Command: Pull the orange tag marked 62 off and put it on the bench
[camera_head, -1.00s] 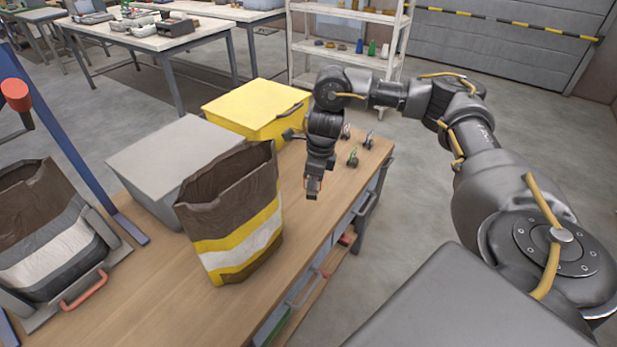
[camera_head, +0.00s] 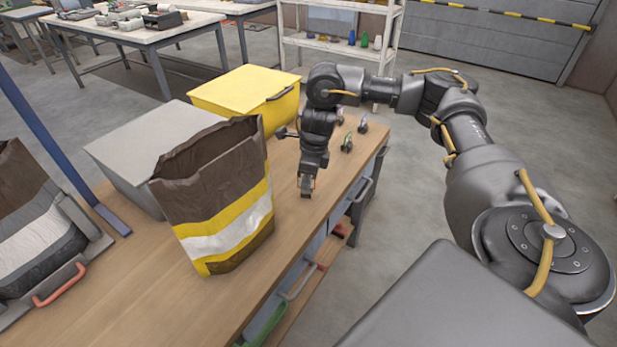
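My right gripper (camera_head: 306,188) points down over the wooden bench (camera_head: 300,235), to the right of an open paper bag. It looks small, and I cannot tell whether its fingers are open or shut. A small reddish patch shows at its fingertips; I cannot tell if it is a tag or part of the gripper. I cannot make out any orange tag marked 62. The brown bag (camera_head: 215,195) with yellow and white bands stands upright on the bench. My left gripper is not in view.
A grey box (camera_head: 145,150) and a yellow box (camera_head: 243,97) stand behind the bag. Several small clip-like things, one green and black (camera_head: 347,143), sit near the bench's far right end. A second bag (camera_head: 35,235) is at the left by a red handle (camera_head: 60,285).

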